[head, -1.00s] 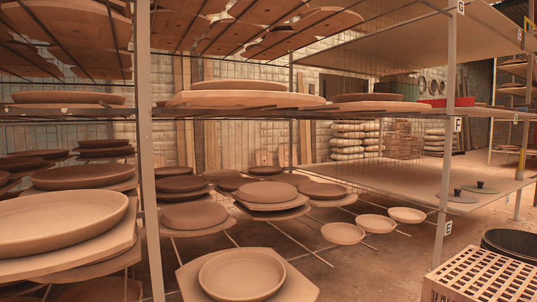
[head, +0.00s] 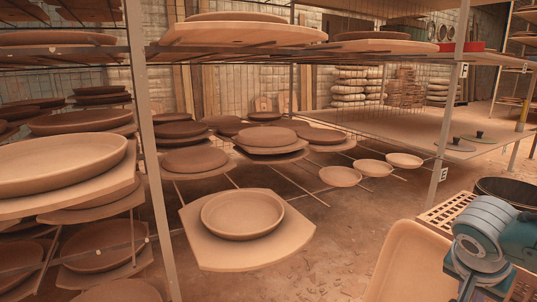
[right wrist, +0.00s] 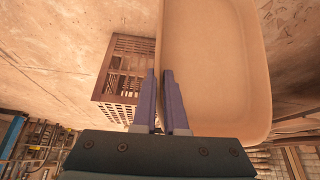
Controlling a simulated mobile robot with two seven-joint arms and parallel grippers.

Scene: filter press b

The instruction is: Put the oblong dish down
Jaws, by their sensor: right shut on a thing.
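The oblong dish (head: 402,265) is a pale clay-coloured tray with rounded corners, at the lower right of the head view, cut off by the bottom edge. In the right wrist view the dish (right wrist: 215,60) fills the upper right, with its long side wall between the fingers. My right gripper (right wrist: 163,85) is shut on that wall. My right arm shows at the right of the head view, over the dish's right side; its fingertips are hidden there. The dish appears held in the air in front of the racks. My left gripper is not in view.
A rack with round dishes on boards stands at left and centre; one board (head: 247,254) with a round dish (head: 243,214) juts forward. A mostly bare shelf (head: 420,128) is at right. A slatted crate (head: 447,213) and a dark round tub (head: 507,192) stand at right.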

